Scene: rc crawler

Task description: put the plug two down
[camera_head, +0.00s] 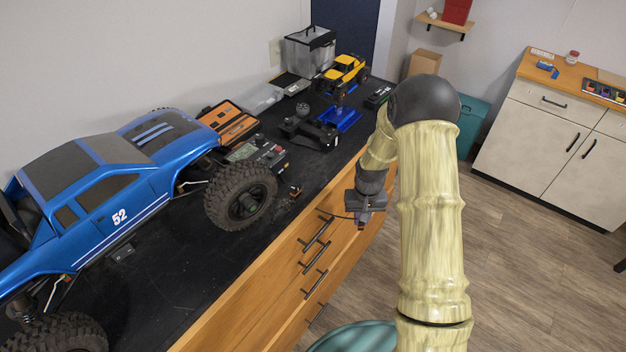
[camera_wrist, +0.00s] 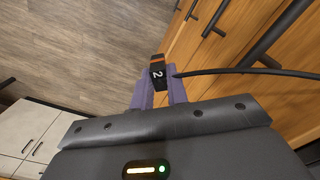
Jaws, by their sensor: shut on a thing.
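My gripper (camera_head: 362,221) hangs beyond the front edge of the black-topped bench, in front of its wooden drawers. In the wrist view its two purple fingers (camera_wrist: 158,92) are shut on plug two (camera_wrist: 157,73), a small black plug with an orange end and a white "2". A black cable runs from the plug toward the right of that view. In the head view the plug is too small to make out clearly. The floor shows below the plug in the wrist view.
The black bench top (camera_head: 165,285) carries a large blue crawler truck (camera_head: 110,180), a charger-like device (camera_head: 262,150), a small orange-black piece (camera_head: 295,190) and a yellow crawler (camera_head: 343,72). Drawer handles (camera_head: 318,232) stick out near my gripper. A cabinet (camera_head: 545,125) stands at right.

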